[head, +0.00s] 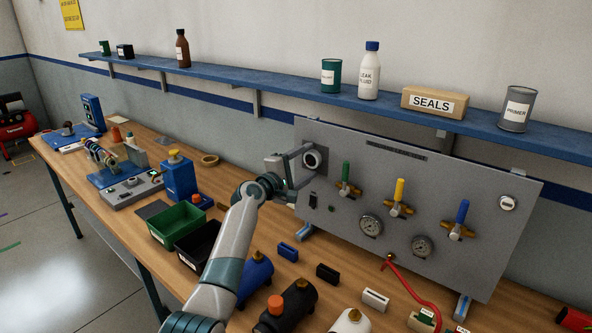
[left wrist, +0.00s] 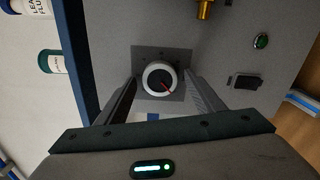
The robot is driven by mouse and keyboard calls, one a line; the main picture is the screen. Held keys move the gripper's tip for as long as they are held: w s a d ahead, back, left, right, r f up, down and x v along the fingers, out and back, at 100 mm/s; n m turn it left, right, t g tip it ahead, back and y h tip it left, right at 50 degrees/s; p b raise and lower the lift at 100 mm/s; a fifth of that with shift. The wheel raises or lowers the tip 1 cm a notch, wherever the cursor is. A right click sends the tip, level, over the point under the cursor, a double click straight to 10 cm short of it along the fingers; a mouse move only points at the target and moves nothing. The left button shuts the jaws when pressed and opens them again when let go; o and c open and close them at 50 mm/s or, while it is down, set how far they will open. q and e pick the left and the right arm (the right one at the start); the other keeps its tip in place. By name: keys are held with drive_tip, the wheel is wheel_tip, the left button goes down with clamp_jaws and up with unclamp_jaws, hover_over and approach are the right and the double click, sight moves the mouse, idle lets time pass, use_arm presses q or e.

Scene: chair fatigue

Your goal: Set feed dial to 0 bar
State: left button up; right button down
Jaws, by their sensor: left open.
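In the left wrist view the dial (left wrist: 159,78) sits on a dark square plate and carries a red pointer that points to the lower right. Its scale marks are too small to read. My left gripper (head: 298,165) is open at the dial. In the left wrist view its two fingers stand on either side of the knob, with gaps visible. I cannot tell how far the fingertips are from the panel. My right gripper is out of view.
The panel also bears green (head: 346,173), yellow (head: 399,190) and blue (head: 462,212) valve handles and two gauges. A blue shelf (head: 280,88) with bottles, cans and a SEALS box (head: 434,102) runs above. Tanks, small blocks and a red hose (head: 412,284) crowd the bench front.

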use_arm(q)
drive_tip(key=shift+v, duration=0.9)
drive_tip(key=b+v, duration=0.4)
drive_tip(key=v, duration=1.1)
drive_tip(key=shift+s+a, duration=0.2)
